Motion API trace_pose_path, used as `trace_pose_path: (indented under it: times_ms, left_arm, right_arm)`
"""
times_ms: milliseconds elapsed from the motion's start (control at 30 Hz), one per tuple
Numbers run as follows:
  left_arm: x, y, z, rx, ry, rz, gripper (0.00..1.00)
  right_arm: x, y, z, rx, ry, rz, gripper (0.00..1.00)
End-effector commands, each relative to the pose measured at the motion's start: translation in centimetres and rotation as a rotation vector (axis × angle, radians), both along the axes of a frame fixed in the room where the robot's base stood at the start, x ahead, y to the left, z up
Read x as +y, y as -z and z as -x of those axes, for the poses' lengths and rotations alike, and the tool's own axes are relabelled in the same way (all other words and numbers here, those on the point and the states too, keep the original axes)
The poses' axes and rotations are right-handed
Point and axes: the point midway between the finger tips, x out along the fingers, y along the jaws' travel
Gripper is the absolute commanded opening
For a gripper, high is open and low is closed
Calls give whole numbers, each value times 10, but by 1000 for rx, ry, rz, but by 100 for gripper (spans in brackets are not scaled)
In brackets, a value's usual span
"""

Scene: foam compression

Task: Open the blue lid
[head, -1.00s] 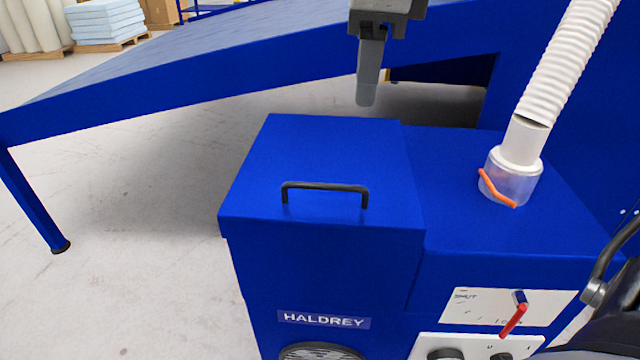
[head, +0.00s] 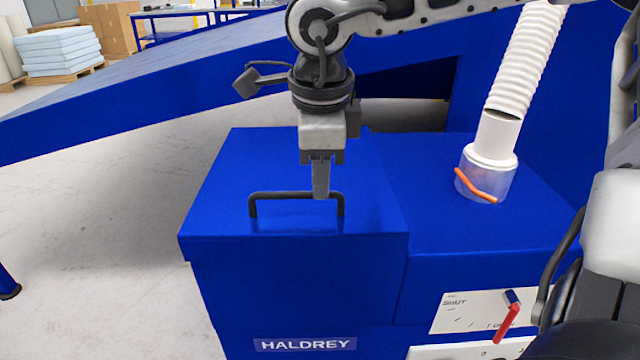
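The blue lid (head: 270,155) is the flat top of the box at the front left of the blue machine, and it looks closed. A black bar handle (head: 275,195) stands on it near its front edge. My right gripper (head: 321,194) points down over the lid, its fingertip overlapping the right part of the handle bar. One finger shows, edge-on, so I cannot tell if it is open or shut, or if it touches the bar. My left gripper is not in view.
A white corrugated hose (head: 525,65) rises from a clear collar with an orange lever (head: 475,184) right of the lid. A red-handled switch (head: 507,322) is on the front panel. A blue sloping table (head: 150,105) lies behind.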

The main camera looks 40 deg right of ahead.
Motion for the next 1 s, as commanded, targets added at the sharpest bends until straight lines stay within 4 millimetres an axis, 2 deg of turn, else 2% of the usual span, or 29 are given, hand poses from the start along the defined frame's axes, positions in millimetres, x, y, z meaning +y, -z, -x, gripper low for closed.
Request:
trace_pose_path:
  times_ms: [33,200,500,533,633,867,1000]
  left_arm:
    - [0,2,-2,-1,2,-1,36]
    - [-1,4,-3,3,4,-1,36]
    - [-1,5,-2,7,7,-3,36]
    - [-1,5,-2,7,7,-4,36]
    - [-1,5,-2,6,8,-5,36]
    - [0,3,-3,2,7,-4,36]
    - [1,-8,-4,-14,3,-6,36]
  right_arm:
    - [-1,8,-1,2,0,1,33]
    - [-2,19,-3,-2,1,0,33]
    - [-3,21,-4,-1,1,0,33]
    - [-3,21,-4,-1,1,0,30]
    - [-3,21,-4,-2,1,0,2]
    - [-3,20,-3,0,2,-2,0]
    - [-6,11,-2,12,8,-13,0]
